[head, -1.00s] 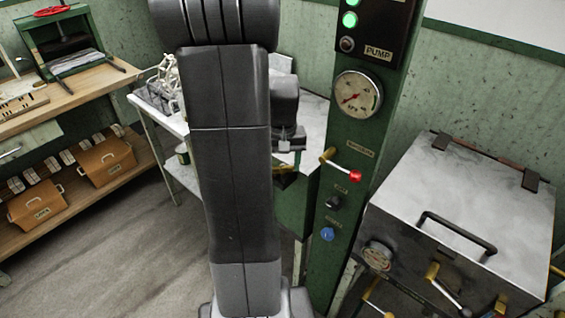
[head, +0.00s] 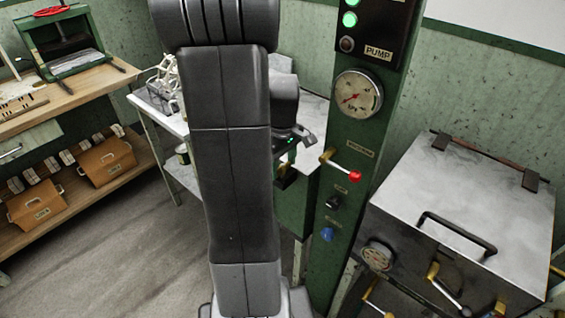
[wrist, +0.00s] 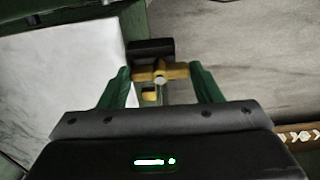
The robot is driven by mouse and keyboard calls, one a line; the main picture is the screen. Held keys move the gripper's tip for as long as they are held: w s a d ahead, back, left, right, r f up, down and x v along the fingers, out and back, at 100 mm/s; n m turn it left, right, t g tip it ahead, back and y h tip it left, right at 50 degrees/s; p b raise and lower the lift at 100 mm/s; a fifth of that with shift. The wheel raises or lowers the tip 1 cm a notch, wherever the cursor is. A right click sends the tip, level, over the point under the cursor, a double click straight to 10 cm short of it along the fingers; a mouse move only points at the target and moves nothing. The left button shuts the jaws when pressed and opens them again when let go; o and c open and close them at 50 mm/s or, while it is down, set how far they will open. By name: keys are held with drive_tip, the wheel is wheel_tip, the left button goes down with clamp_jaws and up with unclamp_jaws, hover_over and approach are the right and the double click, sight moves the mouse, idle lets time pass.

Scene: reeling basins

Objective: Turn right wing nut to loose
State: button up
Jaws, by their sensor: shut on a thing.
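The brass wing nut (wrist: 178,70) sits between the green fingers of my gripper (wrist: 160,72) in the wrist view. Its wings reach across to both fingers, and my gripper is shut on it. A pale round stud end shows at its middle, with a black block behind it. In the head view my gripper (head: 288,160) is at the green bench edge left of the pump column, partly behind my arm. The wing nut cannot be made out clearly there. I cannot tell from these views how tight it is.
The green pump column (head: 345,130) with its gauge and red-knobbed lever (head: 355,176) stands close right of my gripper. A metal-lidded box (head: 470,190) is farther right. A white table (head: 170,125) and a wooden shelf (head: 90,80) are left.

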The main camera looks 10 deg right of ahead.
sight(282, 165)
idle(0.3)
drive_tip(key=o, duration=1)
drive_tip(key=shift+r, duration=0.1)
wheel_tip(282, 165, up, 14)
drive_tip(key=shift+f, duration=0.2)
drive_tip(key=shift+f, duration=0.1)
wheel_tip(282, 165, down, 14)
drive_tip(key=shift+r, duration=0.2)
drive_tip(key=shift+r, duration=0.1)
idle(0.4)
